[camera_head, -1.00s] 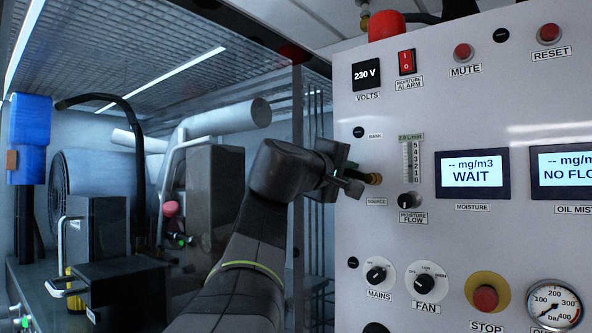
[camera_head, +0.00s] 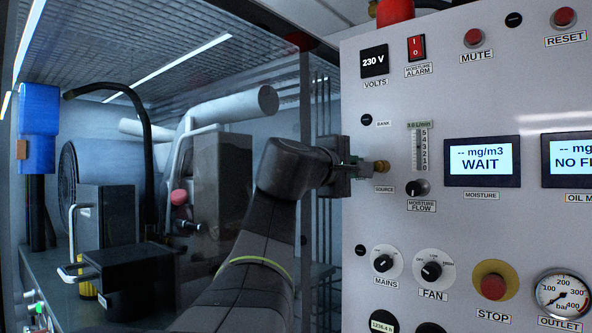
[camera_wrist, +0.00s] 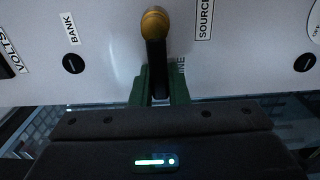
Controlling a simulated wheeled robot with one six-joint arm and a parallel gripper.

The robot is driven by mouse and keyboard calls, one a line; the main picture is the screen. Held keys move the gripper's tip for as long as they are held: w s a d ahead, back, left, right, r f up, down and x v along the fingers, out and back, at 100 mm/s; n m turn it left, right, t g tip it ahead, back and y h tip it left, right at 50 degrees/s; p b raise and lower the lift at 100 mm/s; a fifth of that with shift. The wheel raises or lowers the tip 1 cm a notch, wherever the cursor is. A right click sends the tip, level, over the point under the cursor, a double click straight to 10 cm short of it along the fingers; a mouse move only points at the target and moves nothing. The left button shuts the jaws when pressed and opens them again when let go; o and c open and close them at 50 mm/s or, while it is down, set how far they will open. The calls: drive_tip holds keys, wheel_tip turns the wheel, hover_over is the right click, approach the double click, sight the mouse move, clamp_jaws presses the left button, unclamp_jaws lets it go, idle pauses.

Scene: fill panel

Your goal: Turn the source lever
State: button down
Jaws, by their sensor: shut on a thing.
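The source lever has a brass hub (camera_wrist: 155,22) and a black handle (camera_wrist: 157,62), clearest in the wrist view. In the head view its brass end (camera_head: 381,167) stands out from the panel's left part, above the SOURCE label (camera_head: 384,189); the handle is mostly hidden by my gripper. My gripper (camera_head: 358,170) is at the lever from the left. In the wrist view its green fingers (camera_wrist: 159,88) are shut on the black handle, one on each side, below the hub. The handle lies in line with the gripper.
The white panel (camera_head: 480,100) carries the flow knob (camera_head: 416,188), MAINS switch (camera_head: 384,263), FAN switch (camera_head: 431,271), STOP button (camera_head: 493,287) and pressure gauge (camera_head: 562,294). The moisture display (camera_head: 481,162) reads WAIT. A cabinet with machinery (camera_head: 110,215) stands to the left.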

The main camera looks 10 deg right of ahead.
drive_tip(key=c, duration=1.4)
unclamp_jaws()
drive_tip(key=b+v, duration=0.3)
drive_tip(key=v, duration=1)
drive_tip(key=shift+s+a, duration=0.15)
drive_tip(key=shift+s, duration=0.15)
drive_tip(key=shift+a+r, duration=0.1)
